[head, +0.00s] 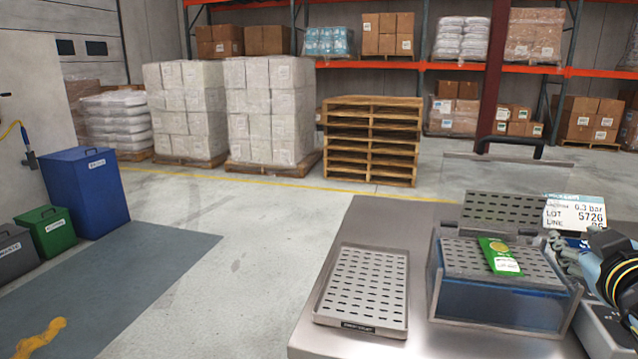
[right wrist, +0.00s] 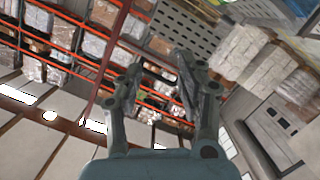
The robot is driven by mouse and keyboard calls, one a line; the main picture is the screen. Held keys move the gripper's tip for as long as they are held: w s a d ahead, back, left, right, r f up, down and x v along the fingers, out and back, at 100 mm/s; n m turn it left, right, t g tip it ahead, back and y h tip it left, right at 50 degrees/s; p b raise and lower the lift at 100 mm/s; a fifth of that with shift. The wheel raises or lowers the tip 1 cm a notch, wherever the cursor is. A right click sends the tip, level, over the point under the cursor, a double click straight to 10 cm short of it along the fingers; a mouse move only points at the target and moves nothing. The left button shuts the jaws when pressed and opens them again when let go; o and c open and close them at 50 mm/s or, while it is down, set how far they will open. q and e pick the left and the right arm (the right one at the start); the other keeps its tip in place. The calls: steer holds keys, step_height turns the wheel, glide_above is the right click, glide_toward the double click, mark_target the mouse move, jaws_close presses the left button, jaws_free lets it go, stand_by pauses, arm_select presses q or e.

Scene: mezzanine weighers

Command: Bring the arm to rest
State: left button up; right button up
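My right gripper (head: 562,256) shows at the right edge of the head view, beside the right end of the blue-walled tank (head: 490,297). In the right wrist view its two fingers (right wrist: 160,72) stand apart, with only distant shelving seen between them, so it is open and empty. A green packet (head: 499,256) lies on the perforated plate on top of the tank, left of the gripper and apart from it. My left gripper is in neither view.
A perforated tray (head: 366,288) lies left on the steel table (head: 345,233). A raised lid with a black handle (head: 510,142) stands behind the tank. A label sign (head: 574,214) is close by the right gripper. Bins (head: 86,192), pallets (head: 371,140) and shelving stand beyond open floor.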

steer(key=s+a+f+m+g+y, duration=0.15)
steer(key=s+a+f+g, duration=0.45)
steer(key=s, duration=0.8)
steer(key=s+a+f+g+y, duration=0.3)
steer(key=s+a+f+g, duration=0.25)
steer(key=s, duration=0.75)
steer(key=s+d+f+g+b, duration=0.15)
steer(key=f+b, duration=0.25)
steer(key=f, duration=1.5)
steer(key=s+d+f+b, duration=0.1)
steer(key=s+f+b, duration=0.3)
steer(key=f, duration=1.5)
steer(key=s+f+g+b, duration=0.1)
steer(key=s+f+b, duration=0.4)
steer(key=s+f, duration=1)
step_height(320, 180, down, 4)
steer(key=shift+s+d+r+b, duration=0.1)
steer(key=shift+s+d+b, duration=0.05)
steer(key=shift+s+b, duration=0.25)
